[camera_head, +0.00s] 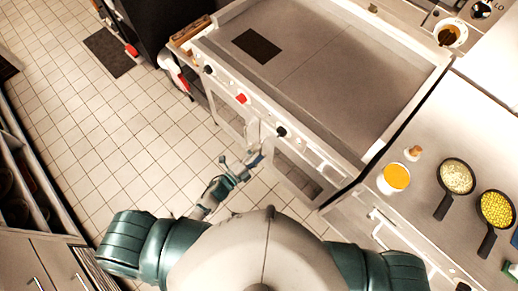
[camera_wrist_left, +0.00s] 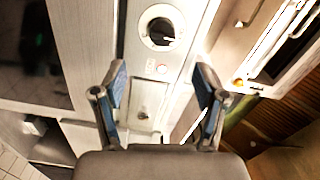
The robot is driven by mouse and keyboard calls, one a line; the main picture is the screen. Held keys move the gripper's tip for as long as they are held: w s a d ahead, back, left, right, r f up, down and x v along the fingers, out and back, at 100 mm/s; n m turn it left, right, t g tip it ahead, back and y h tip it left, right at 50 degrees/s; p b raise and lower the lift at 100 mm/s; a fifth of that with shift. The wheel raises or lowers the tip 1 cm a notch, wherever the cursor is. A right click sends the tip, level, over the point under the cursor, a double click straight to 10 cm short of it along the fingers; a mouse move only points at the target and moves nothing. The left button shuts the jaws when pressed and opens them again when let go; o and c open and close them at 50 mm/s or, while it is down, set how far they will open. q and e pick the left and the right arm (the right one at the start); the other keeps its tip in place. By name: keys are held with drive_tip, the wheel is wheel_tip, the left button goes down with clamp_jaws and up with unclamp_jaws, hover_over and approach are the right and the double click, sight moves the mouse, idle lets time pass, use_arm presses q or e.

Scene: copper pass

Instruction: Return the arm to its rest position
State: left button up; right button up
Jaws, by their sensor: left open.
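My left gripper (camera_head: 240,165) is in front of the griddle unit's front, above the tiled floor, in the head view. Its two fingers stand apart in the left wrist view (camera_wrist_left: 160,90), with nothing between them. Behind the fingers is a pale panel with a round dark-centred fitting (camera_wrist_left: 161,29). My left arm reaches forward from my green shoulder in the head view. My right gripper does not show in either view.
The griddle (camera_head: 330,70) has a dark square plate (camera_head: 257,46) and front knobs. A counter at right holds a pan of pale food (camera_head: 456,177), a pan of yellow food (camera_head: 495,209) and an orange-topped container (camera_head: 394,178). Tiled floor (camera_head: 120,130) is open at left.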

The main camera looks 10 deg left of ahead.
use_arm(q)
drive_tip(key=s+a+f+n+g+y, duration=0.2)
drive_tip(key=s+a+f+n+y, duration=0.15)
drive_tip(key=f, duration=0.65)
drive_tip(key=s+a+f+n+g+y, duration=0.2)
drive_tip(key=s+a+f+n, duration=0.25)
drive_tip(key=f, duration=0.45)
drive_tip(key=s+a+f+n+g+y, duration=0.2)
drive_tip(key=s+a+f+n+y, duration=0.15)
drive_tip(key=f, duration=0.65)
drive_tip(key=s+a+f+n+g, duration=0.2)
drive_tip(key=s+f+n, duration=0.1)
drive_tip(key=s, duration=0.5)
drive_tip(key=s+a+f+n+g+y, duration=0.1)
drive_tip(key=s+f+n+g, duration=0.2)
drive_tip(key=s, duration=0.6)
drive_tip(key=s+a+f+n+g, duration=0.2)
drive_tip(key=s+f, duration=0.4)
drive_tip(key=s, duration=0.3)
drive_tip(key=shift+s+a+f+n+g+y, duration=0.3)
drive_tip(key=shift+a+f+n+g, duration=0.1)
drive_tip(key=shift+n, duration=0.15)
drive_tip(key=shift+w, duration=0.1)
